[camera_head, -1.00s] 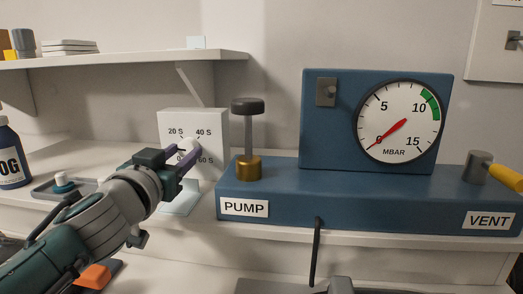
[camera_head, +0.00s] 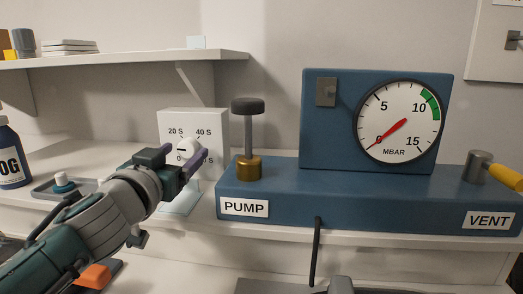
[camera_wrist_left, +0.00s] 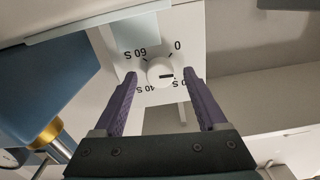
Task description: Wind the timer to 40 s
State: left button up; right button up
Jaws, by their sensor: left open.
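The timer is a white box (camera_head: 217,133) left of the pump, with a round white knob on its face ringed by the marks 0, 20 S, 40 S and 60 S. In the left wrist view the knob (camera_wrist_left: 156,68) appears upside down, and its black line points between 0 and 20 S. My left gripper (camera_head: 187,156) is at the timer's face, open. In the left wrist view its purple fingers (camera_wrist_left: 160,82) stand either side of the knob with a gap on each side. One finger partly covers the 20 S mark. My right gripper is not in view.
The blue pump base (camera_head: 290,190) stands close to the timer's right, with a black-topped plunger (camera_head: 248,108) and a gauge (camera_head: 399,121) reading near 0. A yellow-handled vent (camera_head: 507,178) is far right. A dark blue bottle (camera_head: 8,145) and a tray (camera_head: 47,188) are left.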

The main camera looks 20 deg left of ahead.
pick_arm(q)
jog(key=shift+s+d, duration=0.1)
jog(key=shift+s, duration=0.25)
jog(key=v, duration=0.9)
jog(key=shift+p, duration=0.4)
jog(key=shift+s, duration=0.1)
